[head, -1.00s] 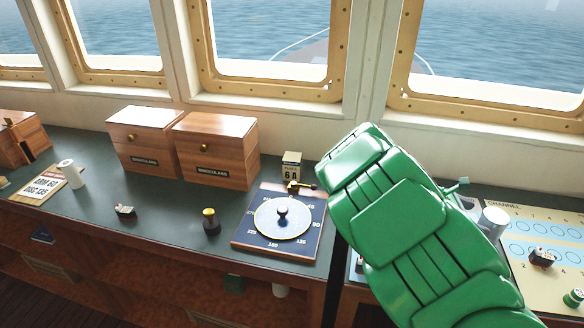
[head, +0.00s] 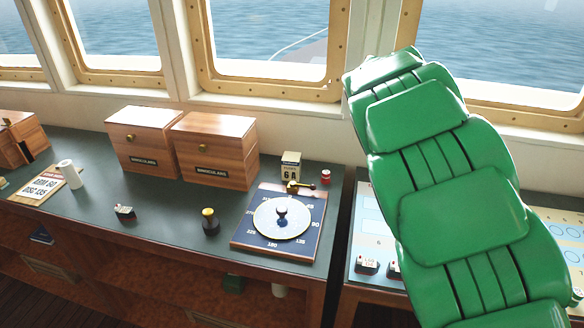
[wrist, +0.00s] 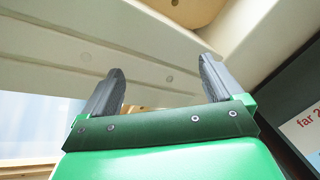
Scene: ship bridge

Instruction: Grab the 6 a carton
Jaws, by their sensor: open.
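The 6 A carton (head: 291,166) is a small cream and dark box marked "6 A". It stands upright on the dark green counter, just behind the compass board, in the head view. My gripper (wrist: 160,88) shows in the wrist view with its two grey fingers wide apart and nothing between them. It points up toward the window frame and ceiling there. In the head view my green arm rises at the right, apart from the carton, and the gripper's fingers are hidden. The carton is not seen in the wrist view.
The compass board (head: 278,223) with a brass piece on it lies in front of the carton. Wooden binoculars boxes (head: 214,150) stand to its left, and a small red item (head: 326,176) to its right. A black bottle with a yellow top (head: 210,221) stands farther left.

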